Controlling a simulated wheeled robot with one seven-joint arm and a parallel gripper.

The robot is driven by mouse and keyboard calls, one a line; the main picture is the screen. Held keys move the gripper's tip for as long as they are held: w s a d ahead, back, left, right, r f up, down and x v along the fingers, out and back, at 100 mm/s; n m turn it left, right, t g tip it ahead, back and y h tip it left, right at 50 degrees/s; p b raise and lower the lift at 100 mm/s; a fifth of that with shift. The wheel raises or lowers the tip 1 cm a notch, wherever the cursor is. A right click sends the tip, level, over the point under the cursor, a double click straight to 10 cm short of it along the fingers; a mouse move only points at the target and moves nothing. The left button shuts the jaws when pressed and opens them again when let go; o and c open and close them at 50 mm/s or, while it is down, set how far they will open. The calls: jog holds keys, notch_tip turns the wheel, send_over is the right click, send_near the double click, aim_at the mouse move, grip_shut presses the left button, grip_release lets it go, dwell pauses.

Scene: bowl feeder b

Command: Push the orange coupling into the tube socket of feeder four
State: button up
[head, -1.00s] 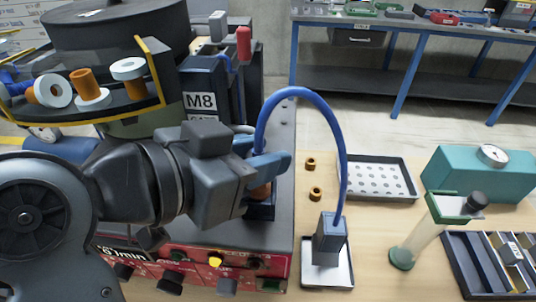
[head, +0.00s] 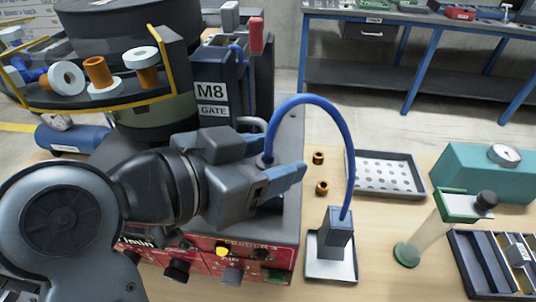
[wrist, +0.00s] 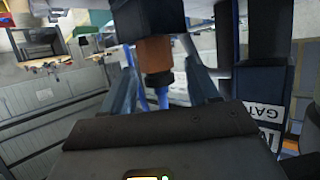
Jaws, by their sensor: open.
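My gripper (head: 285,172) is above the red-fronted feeder in the head view, beside the M8 gate block. Its two blue fingers are open. In the wrist view the orange coupling (wrist: 155,54) shows between the spread fingers, with a gap on each side. It has a dark collar and the blue tube (wrist: 163,97) on one side. Its other end meets a dark block (wrist: 147,18), which looks like the socket. How deep the coupling sits is unclear. In the head view my gripper hides the coupling; the tube (head: 318,99) arches up and right from behind it.
The tube's far end reaches a grey block (head: 340,232) on a small tray. Two loose orange-brown rings (head: 319,158) lie on the table near a perforated tray (head: 388,172). The feeder bowl rim (head: 110,100) and M8 gate block (head: 212,92) stand close to my arm.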

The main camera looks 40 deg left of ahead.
jog(key=shift+r, duration=0.1)
jog(key=shift+s+a+r, duration=0.1)
jog(key=shift+s+r, duration=0.1)
jog(key=shift+s, duration=0.15)
jog(key=v, duration=1.1)
jog(key=shift+s+b, duration=0.15)
jog(key=shift+b, duration=0.15)
